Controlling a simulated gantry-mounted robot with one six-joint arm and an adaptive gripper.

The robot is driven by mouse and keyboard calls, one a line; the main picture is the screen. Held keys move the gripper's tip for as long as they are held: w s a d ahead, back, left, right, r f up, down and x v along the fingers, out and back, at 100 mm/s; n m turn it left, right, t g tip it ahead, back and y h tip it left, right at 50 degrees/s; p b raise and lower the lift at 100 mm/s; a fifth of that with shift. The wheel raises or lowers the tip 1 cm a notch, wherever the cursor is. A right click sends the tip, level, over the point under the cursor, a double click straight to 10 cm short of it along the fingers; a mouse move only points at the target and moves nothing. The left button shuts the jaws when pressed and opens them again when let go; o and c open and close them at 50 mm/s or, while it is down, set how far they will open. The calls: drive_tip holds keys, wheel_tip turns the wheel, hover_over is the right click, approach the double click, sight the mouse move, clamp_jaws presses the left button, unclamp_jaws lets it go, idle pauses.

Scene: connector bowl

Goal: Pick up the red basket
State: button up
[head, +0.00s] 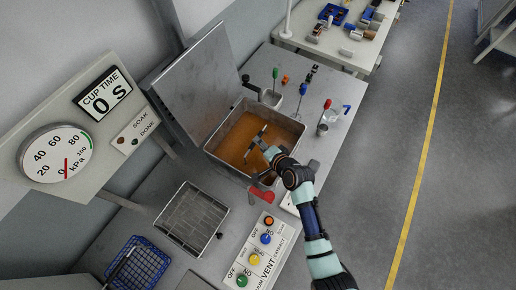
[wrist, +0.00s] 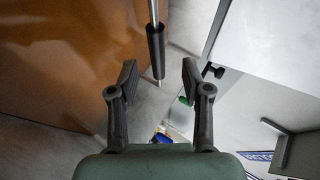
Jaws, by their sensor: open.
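I cannot make out a red basket in either view. The only larger red item near the tank is a red handle-like part (head: 262,193) at its front edge. A steel tank (head: 212,152) holds brown liquid (head: 235,138). My gripper (head: 258,146) is over the tank in the head view, its fingers small there. In the wrist view my gripper (wrist: 158,82) is open, with its two dark fingers apart. A thin rod with a black sleeve (wrist: 156,45) shows between and beyond the fingers, and I see no contact with it.
A wire-mesh tray (head: 192,216) and a blue basket (head: 136,264) lie at the lower left. The raised lid (head: 200,80) stands behind the tank. A button panel (head: 262,255) is in front. Cups with coloured handles (head: 322,128) stand to the right.

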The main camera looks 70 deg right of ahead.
drive_tip(key=x, duration=0.5)
drive_tip(key=shift+d+f, duration=0.25)
clamp_jaws()
drive_tip(key=shift+r, duration=0.1)
